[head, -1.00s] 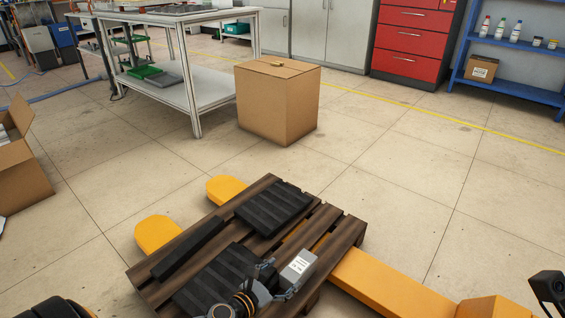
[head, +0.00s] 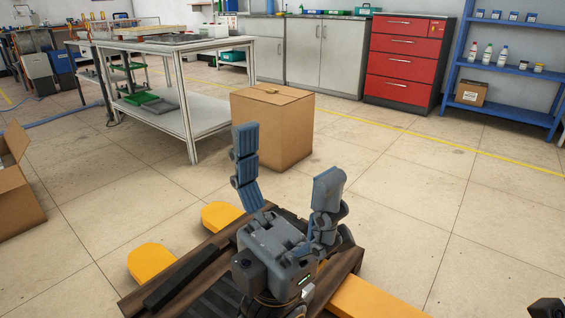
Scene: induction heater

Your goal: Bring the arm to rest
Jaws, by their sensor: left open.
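My left gripper (head: 288,160) is in the middle of the head view, raised over a dark wooden pallet (head: 190,262). Its two grey-blue fingers stand wide apart and point up and away, with nothing between them. The gripper and its wrist hide much of the pallet's right part and the black slabs on it.
The pallet lies over yellow forks (head: 152,262). A closed cardboard box (head: 275,125) stands on the floor beyond, beside a white-framed workbench (head: 192,130). An open carton (head: 18,195) is at the left. Red drawers (head: 405,60) and a blue shelf (head: 505,105) stand behind. The right floor is clear.

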